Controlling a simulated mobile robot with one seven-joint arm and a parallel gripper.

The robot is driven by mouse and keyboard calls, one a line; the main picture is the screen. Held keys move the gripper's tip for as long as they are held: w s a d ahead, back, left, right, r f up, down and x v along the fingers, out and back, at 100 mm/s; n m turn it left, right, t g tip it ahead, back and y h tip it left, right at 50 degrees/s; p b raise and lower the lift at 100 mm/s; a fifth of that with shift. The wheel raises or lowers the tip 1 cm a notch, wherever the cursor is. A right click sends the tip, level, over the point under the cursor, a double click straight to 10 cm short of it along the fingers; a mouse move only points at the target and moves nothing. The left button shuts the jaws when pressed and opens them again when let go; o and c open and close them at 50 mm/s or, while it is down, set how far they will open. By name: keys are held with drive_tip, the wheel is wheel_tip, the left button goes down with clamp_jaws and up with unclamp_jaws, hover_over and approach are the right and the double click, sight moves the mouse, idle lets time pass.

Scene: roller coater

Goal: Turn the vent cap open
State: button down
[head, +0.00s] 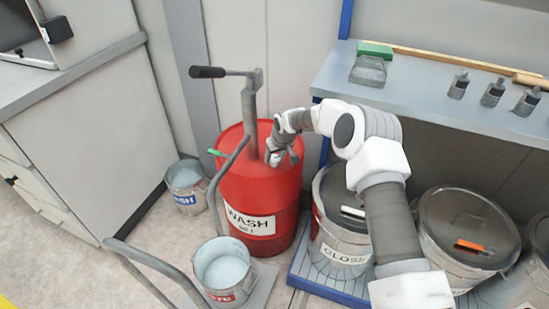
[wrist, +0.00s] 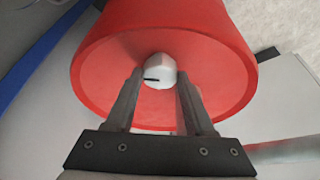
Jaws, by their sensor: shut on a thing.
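A red drum (head: 258,190) labelled WASH stands upright on the floor, with a hand pump (head: 249,110) rising from its top. The vent cap (wrist: 159,71) is a small round white-grey knob with a dark mark on its face, on the drum's red top (wrist: 105,65) in the wrist view. My gripper (wrist: 157,85) is shut on the vent cap, one finger on each side of it. In the head view my gripper (head: 274,160) is at the right part of the drum top, and the cap is hidden behind it.
The pump handle (head: 208,72) sticks out left, and a curved grey spout hangs at the drum's left. Pails (head: 222,270) stand on the floor. Lidded cans (head: 340,240) and a shelf (head: 420,95) with bottles are to the right.

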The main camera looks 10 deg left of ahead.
drive_tip(key=n+b, duration=0.1)
drive_tip(key=n, duration=0.1)
drive_tip(key=n+g+y+b, duration=0.1)
drive_tip(key=n, duration=0.1)
drive_tip(key=shift+w+d+f+n, duration=0.15)
drive_tip(key=shift+n, duration=0.15)
drive_tip(key=shift+n+g+y+b, duration=0.4)
drive_tip(key=shift+n+g+b, duration=0.7)
drive_tip(key=shift+n, duration=1.1)
drive_tip(key=shift+r, duration=0.2)
drive_tip(key=shift+c, duration=1.3)
unclamp_jaws()
